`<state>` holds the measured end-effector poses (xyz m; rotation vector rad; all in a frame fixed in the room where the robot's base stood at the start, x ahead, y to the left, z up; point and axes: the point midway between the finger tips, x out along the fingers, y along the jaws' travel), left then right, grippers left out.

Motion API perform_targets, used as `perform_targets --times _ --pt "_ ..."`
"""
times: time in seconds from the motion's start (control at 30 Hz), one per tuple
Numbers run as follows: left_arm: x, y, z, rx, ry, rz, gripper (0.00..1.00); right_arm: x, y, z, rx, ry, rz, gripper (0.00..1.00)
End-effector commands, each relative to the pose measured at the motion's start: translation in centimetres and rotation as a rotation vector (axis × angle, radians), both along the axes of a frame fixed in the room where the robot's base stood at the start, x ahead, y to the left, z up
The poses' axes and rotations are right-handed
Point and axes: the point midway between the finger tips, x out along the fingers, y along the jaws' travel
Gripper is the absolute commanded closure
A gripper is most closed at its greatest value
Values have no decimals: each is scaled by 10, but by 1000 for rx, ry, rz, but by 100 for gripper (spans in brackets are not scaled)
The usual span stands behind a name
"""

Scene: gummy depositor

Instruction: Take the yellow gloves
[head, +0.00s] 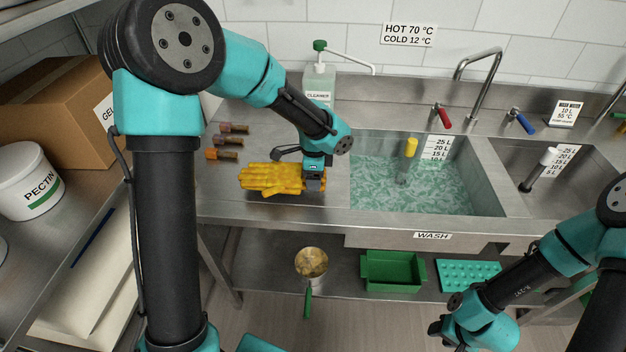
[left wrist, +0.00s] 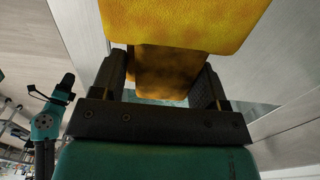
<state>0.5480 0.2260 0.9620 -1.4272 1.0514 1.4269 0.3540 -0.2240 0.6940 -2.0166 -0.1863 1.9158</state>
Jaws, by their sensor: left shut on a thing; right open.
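The yellow gloves (head: 270,178) are at the left part of the steel counter, left of the wash sink, in the head view. My left gripper (head: 314,186) is at their right end, shut on them. In the left wrist view the yellow gloves (left wrist: 180,25) fill the top, with a part between the two fingers of my left gripper (left wrist: 168,85). I cannot tell from the head view whether the gloves touch the counter. My right gripper (head: 440,330) is low at the right, in front of the lower shelf, away from the gloves; its fingers are hard to make out.
The wash sink (head: 360,205) holds greenish water and a yellow-topped plug. Several small brushes (head: 222,154) lie behind the gloves. A cleaner bottle (head: 319,85) stands at the back.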

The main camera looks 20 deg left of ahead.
Motion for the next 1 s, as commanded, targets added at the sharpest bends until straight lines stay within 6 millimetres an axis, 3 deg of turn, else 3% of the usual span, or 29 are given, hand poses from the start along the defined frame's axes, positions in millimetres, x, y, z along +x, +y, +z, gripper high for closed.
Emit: perform_targets --times 0.07,0.27,0.7,1.0 --pt "1 0 11 0 -3 1 58 0 0 0 0 0 0 57" --pt "-27 -11 11 0 0 -3 58 0 0 0 0 0 0 57" --pt "-119 -49 21 1 0 -4 58 0 0 0 0 0 0 57" --pt "-147 -61 23 0 0 0 58 0 0 0 0 0 0 57"
